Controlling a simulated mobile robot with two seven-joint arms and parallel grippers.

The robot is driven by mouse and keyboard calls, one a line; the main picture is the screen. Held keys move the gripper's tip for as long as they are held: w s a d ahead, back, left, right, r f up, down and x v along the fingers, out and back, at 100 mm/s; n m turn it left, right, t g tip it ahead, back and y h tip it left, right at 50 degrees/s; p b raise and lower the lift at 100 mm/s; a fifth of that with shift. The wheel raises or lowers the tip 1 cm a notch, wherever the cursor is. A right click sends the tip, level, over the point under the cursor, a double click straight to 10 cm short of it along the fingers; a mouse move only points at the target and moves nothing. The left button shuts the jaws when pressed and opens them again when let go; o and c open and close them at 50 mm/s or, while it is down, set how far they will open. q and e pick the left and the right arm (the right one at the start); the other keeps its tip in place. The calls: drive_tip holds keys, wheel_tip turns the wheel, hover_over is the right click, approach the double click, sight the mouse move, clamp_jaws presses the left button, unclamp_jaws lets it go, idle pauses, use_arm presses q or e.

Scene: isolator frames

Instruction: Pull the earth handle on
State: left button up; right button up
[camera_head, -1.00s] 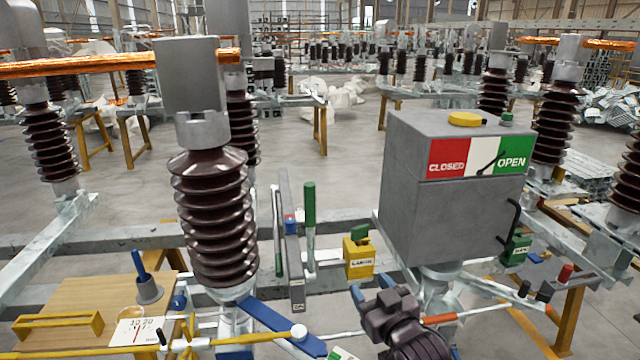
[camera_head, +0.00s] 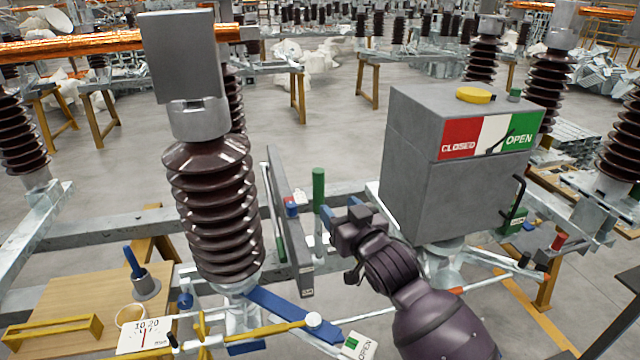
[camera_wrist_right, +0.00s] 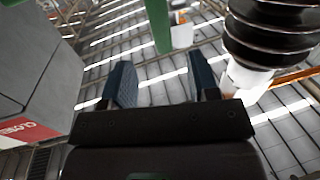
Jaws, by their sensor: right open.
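A green upright handle grip (camera_head: 318,190) stands on a pale lever right of the brown ribbed insulator, beside a tall grey plate. My right gripper (camera_head: 340,214) is open and empty, just right of this lever in the head view; its blue fingers point toward it. In the right wrist view the green handle (camera_wrist_right: 158,24) lies ahead of the open fingers (camera_wrist_right: 163,85), apart from them. I cannot read a label naming it as the earth handle. The lower lever is partly hidden by my gripper. My left gripper is out of view.
A grey cabinet (camera_head: 430,170) with a CLOSED/OPEN plate stands right of my arm. The ribbed insulator (camera_head: 212,215) and grey plate (camera_head: 288,230) stand left. A blue bar (camera_head: 290,318) and wooden board (camera_head: 75,312) lie low at left.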

sight(321, 189)
drive_tip(key=p+x, duration=0.1)
drive_tip(key=x, duration=0.9)
drive_tip(key=shift+w+a, duration=0.1)
clamp_jaws()
